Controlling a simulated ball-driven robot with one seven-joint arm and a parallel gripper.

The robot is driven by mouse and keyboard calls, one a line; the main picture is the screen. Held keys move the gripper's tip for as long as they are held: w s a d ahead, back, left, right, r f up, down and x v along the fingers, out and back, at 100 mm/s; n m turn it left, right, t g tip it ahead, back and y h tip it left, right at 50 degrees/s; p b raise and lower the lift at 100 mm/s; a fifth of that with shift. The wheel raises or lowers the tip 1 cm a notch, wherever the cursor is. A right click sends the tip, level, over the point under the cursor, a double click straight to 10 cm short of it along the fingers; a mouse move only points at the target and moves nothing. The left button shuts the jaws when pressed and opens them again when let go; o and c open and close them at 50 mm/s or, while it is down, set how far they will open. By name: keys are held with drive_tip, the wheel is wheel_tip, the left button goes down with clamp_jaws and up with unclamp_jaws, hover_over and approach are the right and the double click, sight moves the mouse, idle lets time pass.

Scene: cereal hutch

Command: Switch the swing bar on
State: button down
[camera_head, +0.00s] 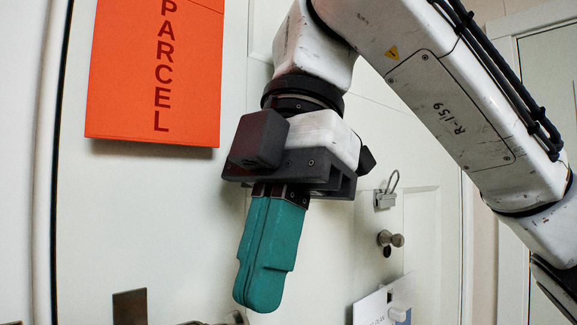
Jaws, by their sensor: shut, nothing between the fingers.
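My gripper (260,292) points down in front of the white door, its teal fingers together with nothing between them. A small metal fitting (385,199) with a raised U-shaped loop is on the white panel to the right of my gripper, above a round knob. It may be the swing bar, but I cannot tell for certain. My gripper is apart from it in the picture. A brown metal plate (130,307) shows at the bottom left, cut off by the frame edge.
An orange card marked PARCEL (155,75) hangs at the upper left. A round metal knob (391,239) sits below the loop fitting. A white printed card (384,303) sticks up at the bottom. My arm covers much of the upper right.

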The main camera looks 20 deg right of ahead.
drive_tip(key=v, duration=0.8)
drive_tip(key=shift+r, duration=0.2)
drive_tip(key=shift+d, duration=0.1)
